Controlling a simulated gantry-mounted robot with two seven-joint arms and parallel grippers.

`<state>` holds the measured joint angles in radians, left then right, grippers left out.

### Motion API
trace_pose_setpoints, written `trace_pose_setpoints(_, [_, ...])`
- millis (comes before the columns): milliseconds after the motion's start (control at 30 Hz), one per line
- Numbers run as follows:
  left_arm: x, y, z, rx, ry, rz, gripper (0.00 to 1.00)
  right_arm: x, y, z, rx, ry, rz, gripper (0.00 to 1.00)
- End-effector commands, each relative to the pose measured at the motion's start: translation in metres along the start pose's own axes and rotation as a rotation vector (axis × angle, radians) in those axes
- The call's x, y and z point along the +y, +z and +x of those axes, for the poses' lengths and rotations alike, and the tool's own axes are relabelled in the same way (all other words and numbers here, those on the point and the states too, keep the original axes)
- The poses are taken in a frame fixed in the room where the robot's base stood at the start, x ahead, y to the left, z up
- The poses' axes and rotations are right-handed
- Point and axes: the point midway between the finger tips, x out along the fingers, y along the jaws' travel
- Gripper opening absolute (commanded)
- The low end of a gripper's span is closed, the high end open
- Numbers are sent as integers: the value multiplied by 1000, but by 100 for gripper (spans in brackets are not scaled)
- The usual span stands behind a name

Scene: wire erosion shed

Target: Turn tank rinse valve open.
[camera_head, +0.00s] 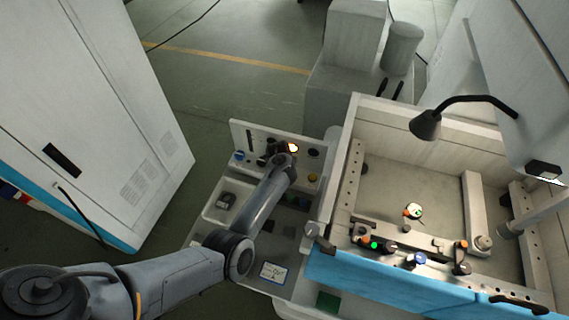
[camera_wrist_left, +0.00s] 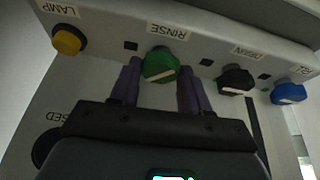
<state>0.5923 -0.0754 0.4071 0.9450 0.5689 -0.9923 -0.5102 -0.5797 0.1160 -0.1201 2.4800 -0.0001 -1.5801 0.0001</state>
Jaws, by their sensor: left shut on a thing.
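The rinse valve is a green knob (camera_wrist_left: 160,63) with a pale bar on its face, under the upside-down label RINSE in the left wrist view. The bar lies nearly level in that view, tilted a little up to the right. My left gripper (camera_wrist_left: 162,82) has one purple finger on each side of the knob and is shut on it. In the head view my left gripper (camera_head: 279,155) is at the upright panel (camera_head: 250,133), and the arm hides the green knob. My right gripper is not in view.
In the left wrist view a yellow LAMP button (camera_wrist_left: 69,40) is left of the knob; a dark knob (camera_wrist_left: 236,80) and a blue knob (camera_wrist_left: 288,93) are to its right. In the head view the open tank (camera_head: 340,200) stands right of the panel, and a tall cabinet (camera_head: 90,110) stands left.

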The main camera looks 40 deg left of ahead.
Motion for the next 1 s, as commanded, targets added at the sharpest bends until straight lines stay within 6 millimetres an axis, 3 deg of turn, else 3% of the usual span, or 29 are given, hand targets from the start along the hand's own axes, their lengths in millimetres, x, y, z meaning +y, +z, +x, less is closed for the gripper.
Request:
trace_pose_setpoints(267, [4, -1, 0, 0, -99, -241, 16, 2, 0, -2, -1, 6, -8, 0])
trace_pose_setpoints(600, [6, -2, 3, 0, -208, -505, 16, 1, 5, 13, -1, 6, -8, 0])
trace_pose_setpoints(1000, [7, -2, 2, 0, -277, -670, 16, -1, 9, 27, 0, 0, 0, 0])
